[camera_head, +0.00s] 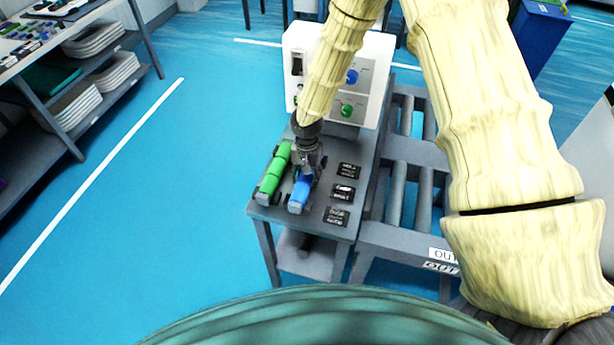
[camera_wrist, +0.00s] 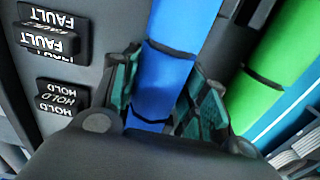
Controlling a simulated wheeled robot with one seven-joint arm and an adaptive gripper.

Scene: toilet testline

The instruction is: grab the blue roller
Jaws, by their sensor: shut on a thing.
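The blue roller (camera_head: 301,191) lies on the grey table in the head view, at the right of a green roller (camera_head: 272,172). My gripper (camera_head: 307,172) reaches down over its far part. In the wrist view the blue roller (camera_wrist: 168,75) runs between the two green-padded fingers of my gripper (camera_wrist: 162,108), which are shut on it, one finger on each side. The roller's end near the palm is hidden by the gripper body. The green roller (camera_wrist: 278,60) shows apart at the right of the wrist view.
Several black labelled blocks lie right of the rollers, including a FAULT block (camera_wrist: 45,38) and a HOLD block (camera_wrist: 60,97). A white control box (camera_head: 368,80) stands behind. A roller conveyor (camera_head: 405,195) adjoins the table on the right. Blue floor is clear on the left.

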